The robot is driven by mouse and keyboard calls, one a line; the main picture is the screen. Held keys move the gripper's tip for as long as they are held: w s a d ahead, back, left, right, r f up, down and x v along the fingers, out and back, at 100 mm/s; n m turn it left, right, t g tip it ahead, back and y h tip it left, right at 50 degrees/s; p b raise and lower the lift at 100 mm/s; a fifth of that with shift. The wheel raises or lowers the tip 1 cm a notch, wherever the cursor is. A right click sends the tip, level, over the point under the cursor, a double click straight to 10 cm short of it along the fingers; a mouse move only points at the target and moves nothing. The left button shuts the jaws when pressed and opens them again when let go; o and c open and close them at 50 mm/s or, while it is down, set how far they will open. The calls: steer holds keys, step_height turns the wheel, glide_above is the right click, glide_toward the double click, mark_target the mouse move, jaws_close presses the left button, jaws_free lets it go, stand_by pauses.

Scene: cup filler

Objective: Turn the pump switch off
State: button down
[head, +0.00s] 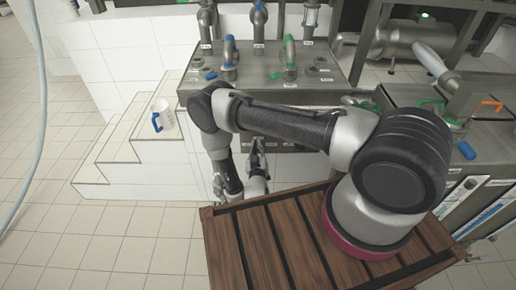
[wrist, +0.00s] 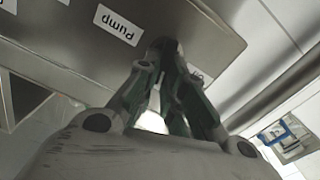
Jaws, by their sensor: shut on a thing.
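The steel console (head: 330,99) stands beyond the wooden platform, and my gripper (head: 257,158) is in front of its face. In the wrist view, a white "Pump" label (wrist: 118,20) is on the console's metal panel. My gripper's fingertips (wrist: 165,58) are at the panel's lower edge, just beside that label, shut on a small part there. The fingers hide nearly all of this part, which stands where the pump switch is labelled. Which way the switch is set cannot be seen.
Valves with blue (head: 229,50) and green handles (head: 290,62) rise from the console top. A slatted wooden platform (head: 262,251) lies below my arm. Tiled floor is clear at left.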

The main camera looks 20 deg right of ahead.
steer(key=shift+w+a+f+n, duration=0.1)
steer(key=shift+a+f+n, duration=0.15)
steer(key=shift+n, duration=2.2)
steer(key=shift+a+f+n, duration=0.2)
steer(key=shift+f+n, duration=0.15)
steer(key=shift+n, duration=2.05)
steer(key=shift+w+a+f+n, duration=0.1)
steer(key=shift+a+f+n, duration=0.15)
steer(key=shift+n, duration=2.2)
steer(key=shift+f, duration=0.1)
steer(key=c, duration=1.5)
jaws_free()
steer(key=shift+s, duration=0.1)
steer(key=v, duration=0.7)
steer(key=shift+s, duration=0.2)
